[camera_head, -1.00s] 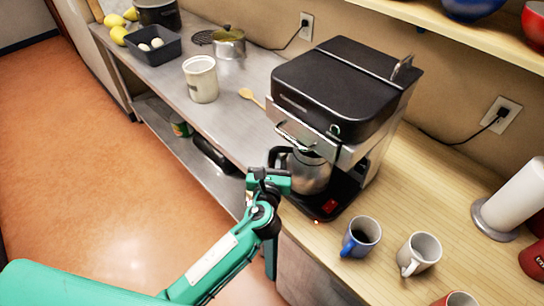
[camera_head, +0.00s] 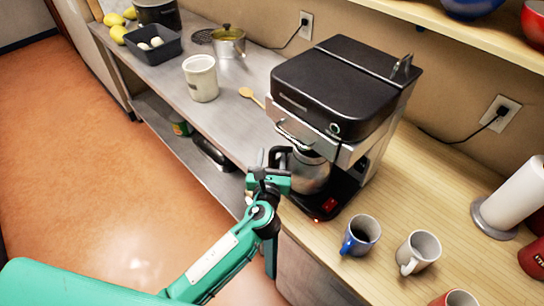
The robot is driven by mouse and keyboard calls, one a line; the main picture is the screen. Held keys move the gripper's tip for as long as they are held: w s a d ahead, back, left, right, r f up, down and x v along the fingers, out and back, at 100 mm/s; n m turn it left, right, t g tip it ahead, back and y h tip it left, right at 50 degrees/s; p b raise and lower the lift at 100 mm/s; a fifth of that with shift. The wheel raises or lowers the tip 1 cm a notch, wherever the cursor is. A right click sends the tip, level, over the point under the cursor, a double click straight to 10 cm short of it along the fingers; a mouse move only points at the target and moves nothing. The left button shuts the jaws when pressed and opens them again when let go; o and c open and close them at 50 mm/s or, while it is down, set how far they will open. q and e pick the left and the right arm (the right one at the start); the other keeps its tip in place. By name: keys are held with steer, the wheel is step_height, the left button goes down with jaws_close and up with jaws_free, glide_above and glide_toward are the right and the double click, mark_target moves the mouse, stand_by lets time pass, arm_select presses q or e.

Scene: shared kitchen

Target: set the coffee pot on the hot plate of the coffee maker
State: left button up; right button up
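The coffee maker (camera_head: 335,88) is a black and steel machine on the wooden counter. The steel coffee pot (camera_head: 311,178) stands upright inside it, under the brew head and over the dark base with the hot plate, and looks seated there. Its underside and the plate surface are hidden. The pot's black handle (camera_head: 280,153) points left, toward my green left gripper (camera_head: 269,163). The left gripper is at the handle, with a grey finger showing apart on its left side; it looks open, though the far finger is partly hidden. My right gripper is not in view.
A blue mug (camera_head: 361,236) and a white mug (camera_head: 418,252) stand right of the machine's base. A red lit switch (camera_head: 329,204) is on the base front. A shelf overhangs the right back.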

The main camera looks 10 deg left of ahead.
arm_select(q)
steer(key=shift+s+f, duration=0.1)
steer(key=shift+s, duration=0.15)
steer(key=s+b, duration=0.3)
steer(key=s, duration=1)
steer(key=shift+s+d+b, duration=0.2)
steer(key=shift+d+b, duration=0.15)
steer(key=shift+d, duration=0.1)
